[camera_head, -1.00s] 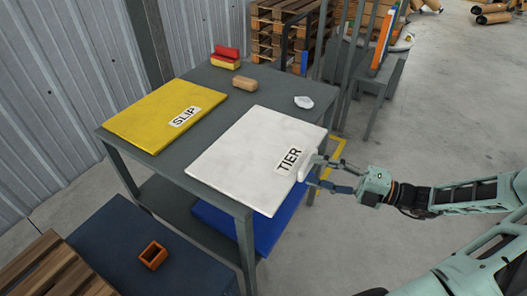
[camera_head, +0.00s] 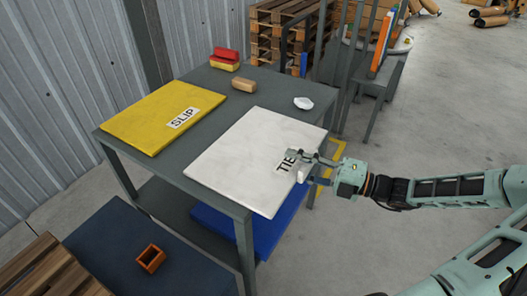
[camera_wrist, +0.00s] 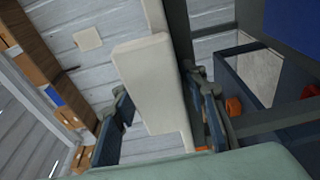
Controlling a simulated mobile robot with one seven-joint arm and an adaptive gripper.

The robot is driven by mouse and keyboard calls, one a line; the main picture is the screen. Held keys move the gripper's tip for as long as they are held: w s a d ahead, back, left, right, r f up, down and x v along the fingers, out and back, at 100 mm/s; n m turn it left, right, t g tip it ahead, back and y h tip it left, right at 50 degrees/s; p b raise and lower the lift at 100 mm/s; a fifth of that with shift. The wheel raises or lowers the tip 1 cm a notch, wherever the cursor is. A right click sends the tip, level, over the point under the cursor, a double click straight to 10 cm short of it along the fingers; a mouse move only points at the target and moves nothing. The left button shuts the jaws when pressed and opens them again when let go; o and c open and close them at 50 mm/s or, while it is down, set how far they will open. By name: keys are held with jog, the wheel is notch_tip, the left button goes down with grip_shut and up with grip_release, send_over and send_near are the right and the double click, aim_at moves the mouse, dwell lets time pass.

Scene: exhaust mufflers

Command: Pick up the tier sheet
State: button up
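The white tier sheet (camera_head: 245,150) lies flat on the grey table in the head view, its right edge at the table's right side. Its black TIER label (camera_head: 286,162) is partly covered by my gripper (camera_head: 309,164). A white block-like tab (camera_head: 303,174) sits at the sheet's right edge, and it fills the middle of the wrist view (camera_wrist: 148,75). My gripper is open, its two dark fingers (camera_wrist: 160,100) on either side of the tab. Whether a finger touches the tab I cannot tell.
A yellow SLIP sheet (camera_head: 160,115) lies on the left of the table (camera_head: 215,100). Red and yellow blocks (camera_head: 225,60), a tan block (camera_head: 244,85) and a small white object (camera_head: 303,103) stand at the back. A blue sheet (camera_head: 262,232) lies on the lower shelf.

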grip_shut()
dwell(0.6)
